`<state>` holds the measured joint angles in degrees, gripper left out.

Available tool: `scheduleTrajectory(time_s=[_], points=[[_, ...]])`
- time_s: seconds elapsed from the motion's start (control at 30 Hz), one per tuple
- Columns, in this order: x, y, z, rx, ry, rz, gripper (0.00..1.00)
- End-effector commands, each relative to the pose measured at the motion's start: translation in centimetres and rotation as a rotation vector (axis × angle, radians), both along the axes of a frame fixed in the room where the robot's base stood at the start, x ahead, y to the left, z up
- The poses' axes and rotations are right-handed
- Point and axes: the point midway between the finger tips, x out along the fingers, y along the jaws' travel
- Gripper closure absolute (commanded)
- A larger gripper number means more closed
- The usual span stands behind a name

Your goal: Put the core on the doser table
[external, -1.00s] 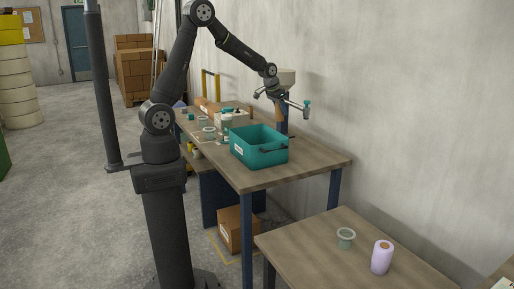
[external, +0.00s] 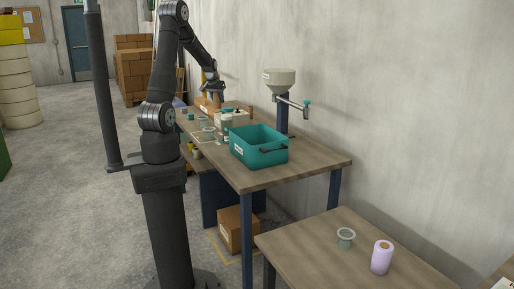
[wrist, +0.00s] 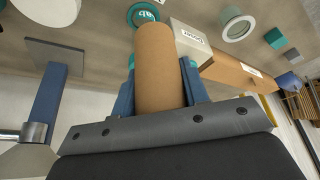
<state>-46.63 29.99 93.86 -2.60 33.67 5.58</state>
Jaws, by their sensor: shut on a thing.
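The brown cardboard core (wrist: 158,68) is between the blue fingers of my gripper (wrist: 161,90) in the wrist view. My gripper is shut on it. In the external view my gripper (external: 214,91) is over the far part of the doser table (external: 310,162), with the core below it, small and partly lost against the brown box. The doser's hopper (external: 280,79) stands at the table's wall side, to the right of my gripper. I cannot tell whether the core's lower end touches anything.
A teal crate (external: 247,155) fills much of the near half of the table. A white box (wrist: 188,40), a brown box (wrist: 240,72) and a clear jar (wrist: 237,26) are close to the core. A nearer table holds a lilac roll (external: 381,259) and a jar (external: 345,238).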

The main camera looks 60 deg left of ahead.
Motion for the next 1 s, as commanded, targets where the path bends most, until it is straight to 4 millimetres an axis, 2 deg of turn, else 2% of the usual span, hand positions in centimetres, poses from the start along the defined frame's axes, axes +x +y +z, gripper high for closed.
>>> scheduleTrajectory(time_s=[0.13, 0.33, 0.53, 1.0], points=[[-1.8, 1.5, -0.4, -0.002, 0.002, 0.043, 0.81], [-1.6, 1.3, -3.7, -0.004, 0.003, 0.038, 0.81], [-1.9, 1.9, -5.4, -0.003, 0.0, 0.04, 0.81], [-6.0, 10.5, -11.2, -0.001, 0.0, 0.041, 0.81]])
